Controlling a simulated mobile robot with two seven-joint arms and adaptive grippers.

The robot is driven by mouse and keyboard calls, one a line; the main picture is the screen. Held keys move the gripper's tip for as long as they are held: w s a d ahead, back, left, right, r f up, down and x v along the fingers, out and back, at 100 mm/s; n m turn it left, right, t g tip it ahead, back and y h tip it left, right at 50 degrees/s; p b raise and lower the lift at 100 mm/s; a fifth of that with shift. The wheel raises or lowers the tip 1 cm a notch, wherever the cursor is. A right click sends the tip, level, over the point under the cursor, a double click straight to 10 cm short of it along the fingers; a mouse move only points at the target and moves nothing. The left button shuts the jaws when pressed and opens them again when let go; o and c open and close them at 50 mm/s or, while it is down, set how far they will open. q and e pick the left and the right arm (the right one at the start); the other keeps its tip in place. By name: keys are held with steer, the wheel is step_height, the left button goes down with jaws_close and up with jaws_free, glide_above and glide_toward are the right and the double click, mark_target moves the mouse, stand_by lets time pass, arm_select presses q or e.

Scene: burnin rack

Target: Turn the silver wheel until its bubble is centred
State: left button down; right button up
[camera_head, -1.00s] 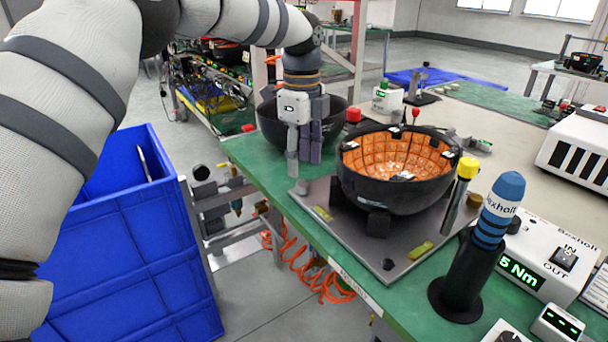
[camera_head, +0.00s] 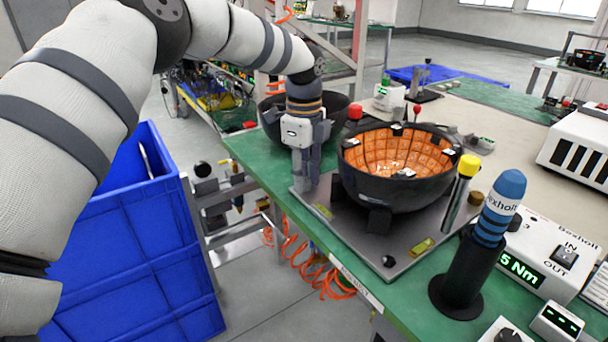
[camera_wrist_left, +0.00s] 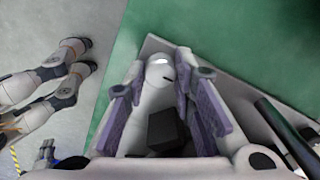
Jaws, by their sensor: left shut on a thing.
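My left gripper (camera_head: 306,184) points down at the back-left corner of the grey plate (camera_head: 345,235). It is shut on the silver wheel (camera_wrist_left: 158,68), a pale round top between the purple-padded fingers (camera_wrist_left: 157,76) in the wrist view. In the head view the fingers hide the wheel. A yellow-green vial (camera_head: 323,210) lies on the plate's left edge, just in front of the gripper. A second yellow-green vial (camera_head: 422,247) lies at the front right. Both are too small to show where the bubble sits. My right gripper is not in view.
A black bowl with orange tiles (camera_head: 395,190) stands on the plate, close right of the gripper. Another dark bowl (camera_head: 340,108) is behind. A black knob (camera_head: 389,261) is at the front corner. A blue-topped tool (camera_head: 500,210) stands at right. A blue crate (camera_head: 130,260) is at left.

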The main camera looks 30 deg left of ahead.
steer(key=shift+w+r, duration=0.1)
arm_select(q)
steer(key=shift+r+n, duration=0.1)
steer(key=shift+n, duration=1.1)
steer(key=n, duration=0.2)
steer(key=shift+n+p, duration=0.4)
steer(key=n, duration=1.2)
steer(key=shift+n, duration=0.4)
steer(key=n, duration=0.6)
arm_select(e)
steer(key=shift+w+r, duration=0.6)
arm_select(q)
steer(key=shift+n, duration=0.4)
